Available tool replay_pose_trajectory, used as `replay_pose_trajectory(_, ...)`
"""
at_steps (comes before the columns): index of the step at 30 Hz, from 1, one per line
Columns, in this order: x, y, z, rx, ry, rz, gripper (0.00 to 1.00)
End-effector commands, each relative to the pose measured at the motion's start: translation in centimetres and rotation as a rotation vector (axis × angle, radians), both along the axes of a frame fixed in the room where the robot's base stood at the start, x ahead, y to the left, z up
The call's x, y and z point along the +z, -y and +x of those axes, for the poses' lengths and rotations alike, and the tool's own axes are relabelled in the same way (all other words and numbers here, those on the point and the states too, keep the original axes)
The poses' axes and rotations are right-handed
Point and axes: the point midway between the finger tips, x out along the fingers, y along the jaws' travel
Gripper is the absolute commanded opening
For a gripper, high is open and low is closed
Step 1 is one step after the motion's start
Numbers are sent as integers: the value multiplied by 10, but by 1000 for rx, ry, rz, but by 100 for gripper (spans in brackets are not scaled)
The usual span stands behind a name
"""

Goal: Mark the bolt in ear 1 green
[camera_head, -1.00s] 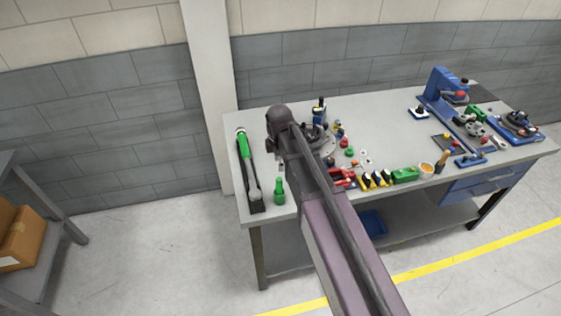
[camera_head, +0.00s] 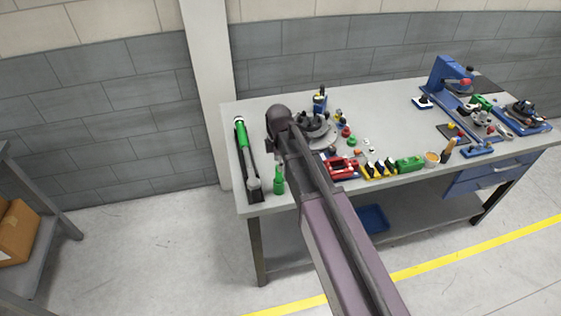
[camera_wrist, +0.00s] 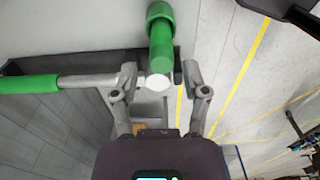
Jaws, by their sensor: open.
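A green marker (camera_head: 279,181) stands upright near the front left of the bench. In the wrist view the green marker (camera_wrist: 161,40) lies between and just beyond my gripper's fingertips (camera_wrist: 159,76), with a white round end facing the camera. My gripper is open, one finger on each side of that end; I cannot tell whether either touches it. In the head view my arm hides most of the gripper. A dark round fixture (camera_head: 327,136) is partly hidden behind my arm. Ear 1 and its bolt cannot be made out.
A green-handled wrench (camera_head: 241,134) lies in a dark tray left of the marker. Red, yellow and green blocks (camera_head: 378,169) line the front edge, with an orange-filled cup (camera_head: 432,158). A blue press (camera_head: 447,78) stands at the right.

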Motion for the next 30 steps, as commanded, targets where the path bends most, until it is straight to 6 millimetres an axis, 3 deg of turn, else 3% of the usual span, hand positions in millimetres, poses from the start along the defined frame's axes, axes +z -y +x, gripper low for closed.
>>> replay_pose_trajectory(1, -10, 0, 0, 0, 0, 0, 59)
replay_pose_trajectory(9, -30, 0, 0, 0, 0, 0, 59)
replay_pose_trajectory(25, -35, -1, 0, 1, 0, 0, 59)
replay_pose_trajectory(26, -35, -1, 0, 1, 0, 0, 56)
replay_pose_trajectory(30, -35, -1, 0, 1, 0, 0, 14)
